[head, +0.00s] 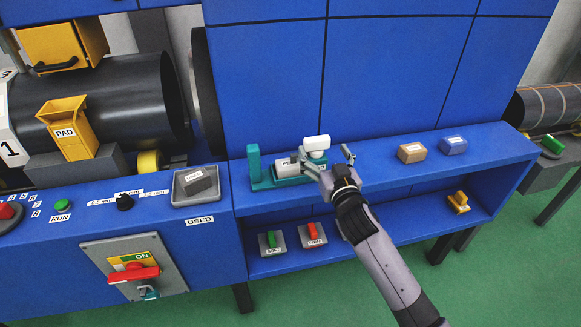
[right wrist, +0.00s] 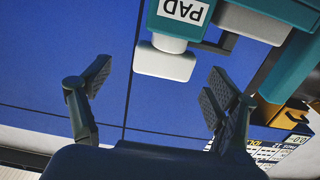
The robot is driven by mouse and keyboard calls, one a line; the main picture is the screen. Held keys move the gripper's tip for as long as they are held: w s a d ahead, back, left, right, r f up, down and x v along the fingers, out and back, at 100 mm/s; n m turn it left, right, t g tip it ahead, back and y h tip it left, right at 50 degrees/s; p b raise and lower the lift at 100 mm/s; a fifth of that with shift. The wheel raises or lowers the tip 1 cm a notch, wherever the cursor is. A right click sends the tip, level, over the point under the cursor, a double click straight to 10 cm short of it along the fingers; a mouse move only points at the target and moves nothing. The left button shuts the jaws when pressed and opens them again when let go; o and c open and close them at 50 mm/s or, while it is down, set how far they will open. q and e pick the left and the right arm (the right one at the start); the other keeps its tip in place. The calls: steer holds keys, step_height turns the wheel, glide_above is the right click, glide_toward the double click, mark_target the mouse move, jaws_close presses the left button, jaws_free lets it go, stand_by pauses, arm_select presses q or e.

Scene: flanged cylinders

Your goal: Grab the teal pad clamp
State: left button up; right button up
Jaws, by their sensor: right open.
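The teal pad clamp (head: 254,165) stands on the upper blue shelf in the head view, with an upright teal post at its left and a white handle (head: 317,142) at its right. My right gripper (head: 323,157) is open at the clamp's right end and partly hides it. In the right wrist view the teal clamp body (right wrist: 176,30) carries a PAD label. Its white handle (right wrist: 165,63) shows between and slightly beyond the open fingers (right wrist: 158,80), with gaps on both sides. I see no finger closed on it. My left gripper is not in view.
A tan block (head: 411,153) and a blue block (head: 453,145) sit on the shelf (head: 375,160) to the right. Green and red handled items and a yellow one are on the lower shelf.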

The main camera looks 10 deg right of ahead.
mark_target(318, 144)
steer(key=shift+w+a+p, duration=0.15)
steer(key=shift+w, duration=1.05)
steer(key=shift+w+a+p, duration=0.15)
steer(key=shift+w, duration=1)
steer(key=shift+r, duration=0.1)
steer(key=shift+c, duration=0.2)
jaws_close()
steer(key=shift+r, duration=0.1)
